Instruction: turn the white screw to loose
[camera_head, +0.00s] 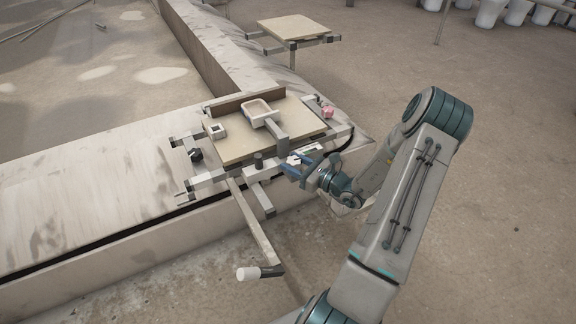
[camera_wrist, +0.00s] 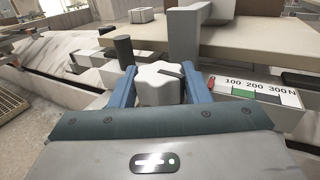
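In the head view my gripper (camera_head: 298,163) is at the fixture's front edge and partly hides the screw (camera_head: 293,160).
A dark post (camera_wrist: 124,50) stands left of the screw. A long lever with a white handle (camera_head: 248,273) juts toward the front. Open floor lies right.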

